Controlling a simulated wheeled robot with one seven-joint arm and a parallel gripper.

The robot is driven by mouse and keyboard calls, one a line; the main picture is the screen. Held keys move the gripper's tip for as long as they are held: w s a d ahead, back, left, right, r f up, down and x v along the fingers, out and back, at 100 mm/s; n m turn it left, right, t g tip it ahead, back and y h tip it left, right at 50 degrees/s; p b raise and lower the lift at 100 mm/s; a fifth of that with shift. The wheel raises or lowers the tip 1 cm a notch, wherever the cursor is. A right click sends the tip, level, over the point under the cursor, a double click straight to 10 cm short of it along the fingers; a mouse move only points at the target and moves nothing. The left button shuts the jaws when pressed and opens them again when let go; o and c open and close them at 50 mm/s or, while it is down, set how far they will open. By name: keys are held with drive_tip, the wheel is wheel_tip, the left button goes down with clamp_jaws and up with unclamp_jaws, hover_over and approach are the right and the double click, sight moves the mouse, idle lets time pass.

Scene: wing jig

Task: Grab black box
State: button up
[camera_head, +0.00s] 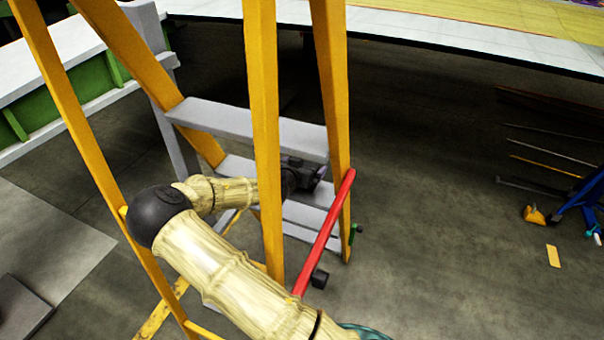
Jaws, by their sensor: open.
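A small black box (319,279) shows low in the middle of the head view, just right of the lower end of a red bar. I cannot tell what it rests on. My pale, bamboo-patterned arm reaches up from the bottom edge, bends at a black joint and passes behind a yellow ladder leg. My dark gripper (312,173) is at its end, among the ladder's grey steps, above the black box in the picture and apart from it. The gripper is open; its fingertips are small and dark, and I see nothing between them.
A yellow ladder (262,120) with grey steps (250,128) stands around my forearm. The red bar (325,230) slants across its right side. A green-and-white structure (60,95) stands at left. A blue stand (582,195) and rods lie at right.

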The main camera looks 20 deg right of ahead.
drive_tip(key=shift+c, duration=0.2)
idle(0.3)
drive_tip(key=c, duration=0.8)
drive_tip(key=shift+r, duration=0.15)
drive_tip(key=shift+r, duration=0.6)
wheel_tip(320, 180, up, 2)
drive_tip(key=shift+r, duration=0.15)
drive_tip(key=s+a+b, duration=0.1)
drive_tip(key=s+a, duration=1.1)
drive_tip(key=shift+s+a, duration=0.35)
drive_tip(key=shift+a, duration=0.05)
